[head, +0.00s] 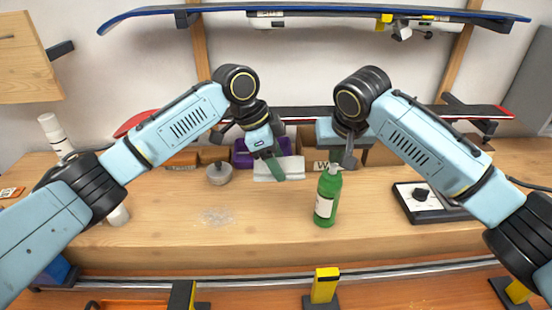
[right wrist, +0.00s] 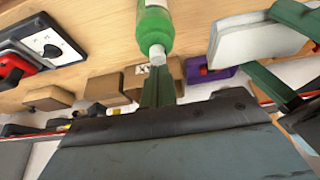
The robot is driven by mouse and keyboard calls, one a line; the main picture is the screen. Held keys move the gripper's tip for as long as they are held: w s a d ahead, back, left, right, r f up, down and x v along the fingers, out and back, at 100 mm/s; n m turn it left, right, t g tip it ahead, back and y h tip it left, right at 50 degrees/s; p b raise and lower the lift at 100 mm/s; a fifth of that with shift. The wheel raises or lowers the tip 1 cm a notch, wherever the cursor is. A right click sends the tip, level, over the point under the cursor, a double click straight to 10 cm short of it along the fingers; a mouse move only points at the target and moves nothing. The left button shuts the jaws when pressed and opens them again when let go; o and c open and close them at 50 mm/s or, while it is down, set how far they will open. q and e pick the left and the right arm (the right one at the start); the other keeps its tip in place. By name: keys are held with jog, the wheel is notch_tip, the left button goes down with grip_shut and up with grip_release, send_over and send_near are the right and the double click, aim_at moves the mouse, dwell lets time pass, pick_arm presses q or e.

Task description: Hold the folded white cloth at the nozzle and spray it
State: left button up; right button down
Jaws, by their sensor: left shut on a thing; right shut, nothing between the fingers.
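The folded white cloth (head: 292,167) is in my left gripper (head: 273,168), whose green fingers are shut on it above the bench. In the right wrist view, the cloth (right wrist: 245,42) shows at the upper right, apart from the bottle. The green spray bottle (head: 326,200) with a pale label stands upright on the bench, right of the cloth. Its pale nozzle (right wrist: 157,54) shows in the right wrist view. My right gripper (head: 348,160) is shut and empty, close to the bottle's top. In its own view the fingers (right wrist: 158,85) appear just below the nozzle; I cannot tell whether they touch.
A small box with a black knob (head: 422,195) sits on the right of the bench. A grey round weight (head: 219,173), a purple box (head: 243,158) and brown boxes (right wrist: 108,88) stand behind. Pale specks (head: 215,217) mark the bench front.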

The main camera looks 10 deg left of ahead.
jog(key=shift+f, duration=0.55)
jog(key=shift+r, duration=0.15)
dwell(0.4)
jog(key=shift+r, duration=0.45)
notch_tip(320, 180, up, 7)
dwell(0.7)
jog(key=shift+r, duration=0.1)
jog(key=v, duration=1.2)
dwell(0.4)
